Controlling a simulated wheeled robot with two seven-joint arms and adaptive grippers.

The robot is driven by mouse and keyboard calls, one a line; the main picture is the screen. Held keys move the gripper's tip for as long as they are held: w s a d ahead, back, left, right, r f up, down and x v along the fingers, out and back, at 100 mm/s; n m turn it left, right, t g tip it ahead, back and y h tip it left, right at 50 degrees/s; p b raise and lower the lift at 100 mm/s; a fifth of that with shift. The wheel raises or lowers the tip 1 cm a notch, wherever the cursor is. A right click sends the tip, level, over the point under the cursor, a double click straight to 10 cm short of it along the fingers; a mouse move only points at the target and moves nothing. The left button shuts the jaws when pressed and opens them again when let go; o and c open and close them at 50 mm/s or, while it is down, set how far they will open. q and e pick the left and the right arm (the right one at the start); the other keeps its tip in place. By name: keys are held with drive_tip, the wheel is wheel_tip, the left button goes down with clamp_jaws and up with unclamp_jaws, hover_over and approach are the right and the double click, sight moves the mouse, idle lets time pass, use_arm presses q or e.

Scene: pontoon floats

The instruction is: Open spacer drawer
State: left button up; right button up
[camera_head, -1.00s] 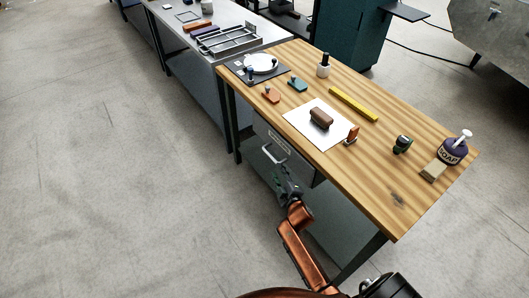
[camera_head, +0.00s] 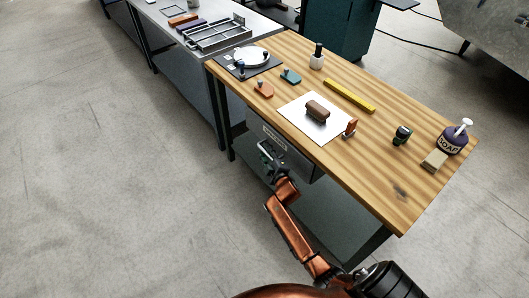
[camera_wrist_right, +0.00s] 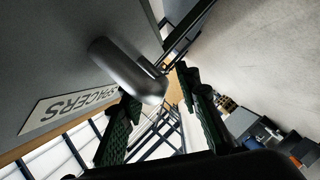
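The spacer drawer (camera_head: 297,157) is a grey box hung under the near side of the wooden workbench. It looks closed. Its front carries a white label reading "SPACERS" (camera_wrist_right: 72,107) and a grey bar handle (camera_wrist_right: 125,72), both large in the right wrist view. My right gripper (camera_head: 268,154) is at the handle, partly covering it in the head view. In the right wrist view the green ridged fingers (camera_wrist_right: 160,112) are spread apart, with the handle's bar reaching between them. I cannot tell whether either finger touches it. My left gripper is not in view.
The wooden workbench top (camera_head: 375,165) holds a white sheet (camera_head: 297,107) with a brown block, a yellow bar (camera_head: 350,96) and a soap bottle (camera_head: 453,139). A grey metal bench (camera_head: 190,60) adjoins at left. The floor at left is clear.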

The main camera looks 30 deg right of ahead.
clamp_jaws()
idle(0.3)
idle(0.5)
